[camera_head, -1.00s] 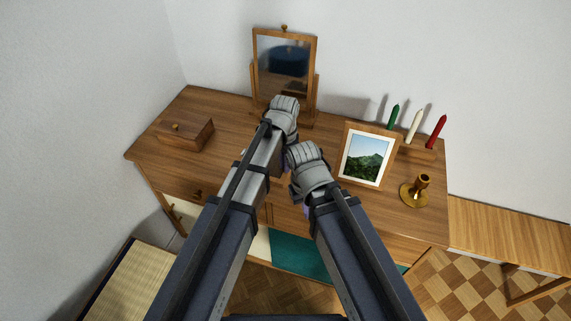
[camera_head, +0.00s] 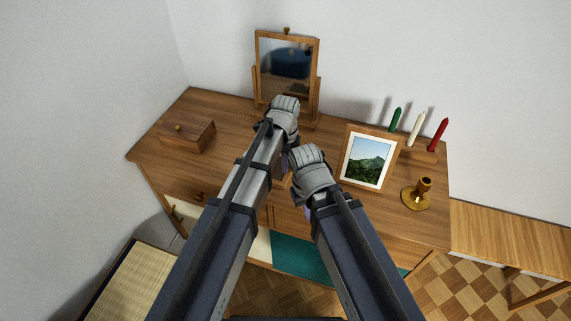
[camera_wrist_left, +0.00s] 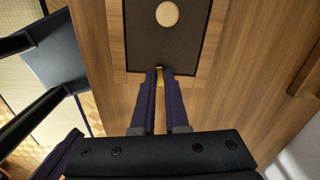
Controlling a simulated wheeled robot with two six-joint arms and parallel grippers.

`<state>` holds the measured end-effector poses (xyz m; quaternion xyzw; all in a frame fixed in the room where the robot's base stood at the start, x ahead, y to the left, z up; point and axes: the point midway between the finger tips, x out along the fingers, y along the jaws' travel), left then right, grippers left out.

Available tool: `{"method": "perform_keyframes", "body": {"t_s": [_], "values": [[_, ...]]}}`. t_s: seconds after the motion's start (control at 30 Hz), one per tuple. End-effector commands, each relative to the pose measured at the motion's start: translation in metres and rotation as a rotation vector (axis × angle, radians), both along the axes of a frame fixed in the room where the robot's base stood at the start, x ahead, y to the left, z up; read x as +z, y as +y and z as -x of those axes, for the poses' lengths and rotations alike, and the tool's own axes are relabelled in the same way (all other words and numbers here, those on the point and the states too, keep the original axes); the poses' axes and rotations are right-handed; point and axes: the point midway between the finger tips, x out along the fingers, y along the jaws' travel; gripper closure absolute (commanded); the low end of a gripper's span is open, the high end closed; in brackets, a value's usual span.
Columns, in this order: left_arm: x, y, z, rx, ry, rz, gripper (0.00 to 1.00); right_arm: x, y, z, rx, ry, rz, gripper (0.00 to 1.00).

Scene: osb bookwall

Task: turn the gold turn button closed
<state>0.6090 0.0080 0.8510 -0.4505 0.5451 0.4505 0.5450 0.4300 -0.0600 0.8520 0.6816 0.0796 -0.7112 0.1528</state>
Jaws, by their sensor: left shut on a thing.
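The gold turn button (camera_wrist_left: 159,71) shows as a small brass-coloured piece between the fingertips of my left gripper (camera_wrist_left: 160,77) in the left wrist view. The two dark fingers are close together and shut on it. It sits at the edge of a dark panel (camera_wrist_left: 143,50) set in a wooden frame. The fingers hide most of the button, so I cannot tell its angle. In the head view my left wrist covers the button and the fingers. My right wrist stands close beside it, with its fingers hidden.
A framed picture (camera_head: 367,160), brass candleholder (camera_head: 417,194) and several candles stand right on the wooden cabinet (camera_head: 225,130). A small wooden box (camera_head: 187,137) is at left and a tilting mirror (camera_head: 286,70) at the back. A round knob (camera_wrist_left: 167,14) is on the dark panel.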

Motion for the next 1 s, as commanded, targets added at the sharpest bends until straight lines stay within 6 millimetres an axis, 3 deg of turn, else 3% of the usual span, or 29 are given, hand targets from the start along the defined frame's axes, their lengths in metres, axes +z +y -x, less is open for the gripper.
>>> {"method": "perform_keyframes", "body": {"t_s": [0.4, 0.93, 0.97, 1.0], "values": [[0.0, -0.0005, -0.0019, -0.161, 0.0, 0.0, 1.0, 0.0, 0.0, 0.0, 0.0, 0.0, 0.0, 1.0], [0.0, -0.0006, -0.0021, -0.181, 0.0, 0.0, 1.0, 0.0, 0.0, 0.0, 0.0, 0.0, 0.0, 1.0], [0.0, -0.0006, -0.0021, -0.181, 0.0, 0.0, 0.87, 0.0, 0.0, 0.0, 0.0, 0.0, 0.0, 1.0], [0.0, -0.0007, -0.0022, -0.181, 0.0, 0.0, 0.83, 0.0, 0.0, 0.0, 0.0, 0.0, 0.0, 1.0]]}}
